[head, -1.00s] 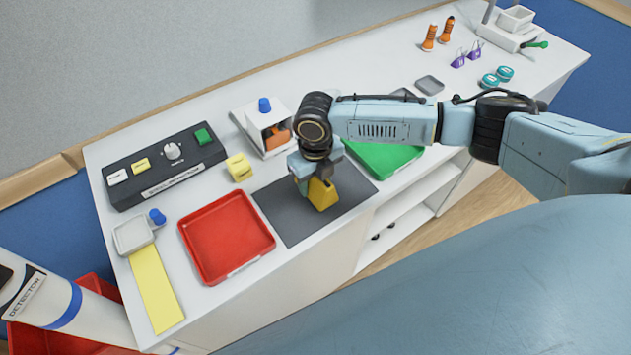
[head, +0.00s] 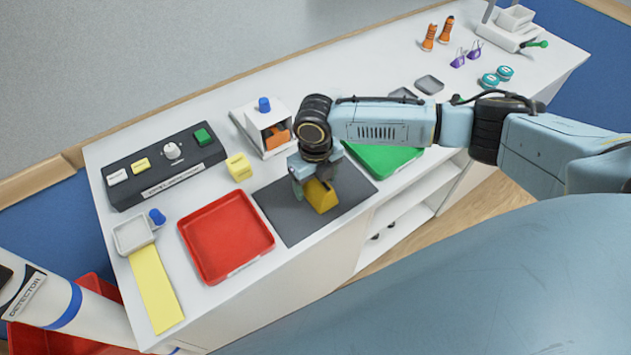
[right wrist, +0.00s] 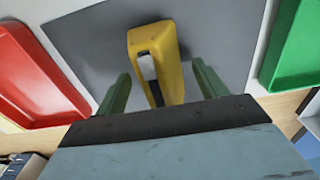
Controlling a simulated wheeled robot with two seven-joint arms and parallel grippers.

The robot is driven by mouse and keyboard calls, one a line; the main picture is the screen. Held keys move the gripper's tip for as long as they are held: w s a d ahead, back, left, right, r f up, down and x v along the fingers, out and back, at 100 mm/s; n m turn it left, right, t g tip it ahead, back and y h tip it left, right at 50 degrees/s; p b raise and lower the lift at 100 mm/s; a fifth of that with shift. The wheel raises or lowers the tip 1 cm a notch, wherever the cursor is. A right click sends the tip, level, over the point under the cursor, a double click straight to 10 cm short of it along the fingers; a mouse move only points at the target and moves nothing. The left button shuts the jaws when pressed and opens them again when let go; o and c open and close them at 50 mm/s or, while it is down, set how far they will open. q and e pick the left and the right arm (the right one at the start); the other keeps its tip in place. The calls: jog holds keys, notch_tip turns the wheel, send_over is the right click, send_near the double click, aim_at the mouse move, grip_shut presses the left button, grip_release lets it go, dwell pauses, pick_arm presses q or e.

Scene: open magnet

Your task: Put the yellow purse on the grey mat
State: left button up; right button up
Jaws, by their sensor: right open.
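The yellow purse (head: 320,196) rests on the grey mat (head: 290,222) in the head view, partly hidden by my right gripper. In the right wrist view the purse (right wrist: 156,58) lies on the mat (right wrist: 100,40), between and ahead of my two green fingertips, with a gap on each side. My right gripper (head: 308,192) is open, close above the purse; it also shows in the right wrist view (right wrist: 161,82). My left gripper is out of view.
A red tray (head: 228,275) is left of the mat and a green tray (head: 385,160) is right of it. A yellow block (head: 238,167) and a white box (head: 262,125) stand behind the mat. A black button panel (head: 165,165) is at the back left.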

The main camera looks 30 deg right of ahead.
notch_tip(320, 180, up, 11)
jog(key=shift+r, duration=0.2)
dwell(0.3)
